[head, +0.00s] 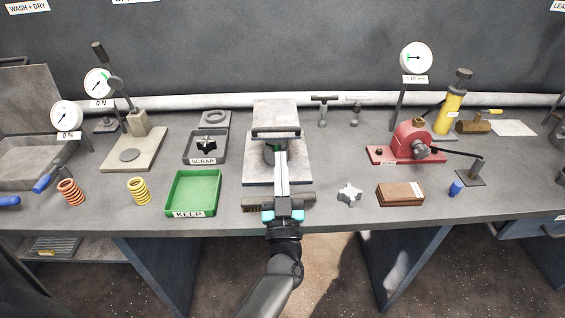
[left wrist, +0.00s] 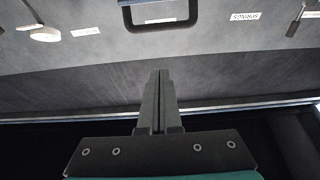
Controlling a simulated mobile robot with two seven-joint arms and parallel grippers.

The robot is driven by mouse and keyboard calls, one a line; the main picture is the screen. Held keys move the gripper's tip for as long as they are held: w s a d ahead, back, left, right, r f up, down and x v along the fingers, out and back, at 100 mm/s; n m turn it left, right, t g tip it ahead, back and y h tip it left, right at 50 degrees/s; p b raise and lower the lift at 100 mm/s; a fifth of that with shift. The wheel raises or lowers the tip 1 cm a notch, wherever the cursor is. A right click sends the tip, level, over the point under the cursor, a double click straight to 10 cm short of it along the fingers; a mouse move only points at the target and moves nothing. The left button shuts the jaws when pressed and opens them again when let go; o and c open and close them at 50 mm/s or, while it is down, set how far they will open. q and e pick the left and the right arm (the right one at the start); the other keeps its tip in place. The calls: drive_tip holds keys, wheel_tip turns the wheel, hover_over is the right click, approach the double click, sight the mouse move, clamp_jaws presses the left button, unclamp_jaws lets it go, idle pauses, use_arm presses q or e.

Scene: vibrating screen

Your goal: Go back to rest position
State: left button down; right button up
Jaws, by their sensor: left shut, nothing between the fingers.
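My left gripper (head: 281,155) reaches up from the bottom middle of the head view. Its fingers are shut with nothing between them, and they overlap the front of a grey device with a handle (head: 276,114). I cannot tell whether they touch it. In the left wrist view the shut fingers (left wrist: 158,75) point at a grey surface, with a dark handle (left wrist: 160,24) beyond them. The part of the device behind the fingers is hidden. My right gripper is not in view.
Left of my gripper are a green KEEP tray (head: 168,202) and a SCRAP tray (head: 221,157) holding a black star-shaped part. Right are a silver star-shaped part (head: 349,193), a brown block (head: 400,194) and a red machine (head: 415,142). The bench's front edge runs beneath my wrist.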

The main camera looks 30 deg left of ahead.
use_arm(q)
drive_tip(key=s+d+f+m+g+h, duration=0.3)
drive_tip(key=d+f+m+g+h, duration=0.35)
drive_tip(key=d+h, duration=0.7)
drive_tip(key=s+a+f+m+g, duration=0.1)
drive_tip(key=s+a+f+g, duration=0.15)
drive_tip(key=s, duration=0.45)
drive_tip(key=s+a+f+g+y, duration=0.1)
drive_tip(key=s+f+g, duration=0.1)
drive_tip(key=s+g, duration=0.35)
drive_tip(key=s+a+f+m+g, duration=0.1)
drive_tip(key=s+a+f+g, duration=0.1)
drive_tip(key=s, duration=0.6)
wheel_tip(320, 180, down, 25)
drive_tip(key=s+g+b, duration=0.1)
drive_tip(key=s+b, duration=0.1)
drive_tip(key=s, duration=0.1)
drive_tip(key=s+a+f+g+b, duration=0.1)
drive_tip(key=s+a+f+b, duration=0.1)
drive_tip(key=s+f, duration=1.3)
drive_tip(key=shift+a+f+y, duration=0.35)
drive_tip(key=shift+a, duration=0.15)
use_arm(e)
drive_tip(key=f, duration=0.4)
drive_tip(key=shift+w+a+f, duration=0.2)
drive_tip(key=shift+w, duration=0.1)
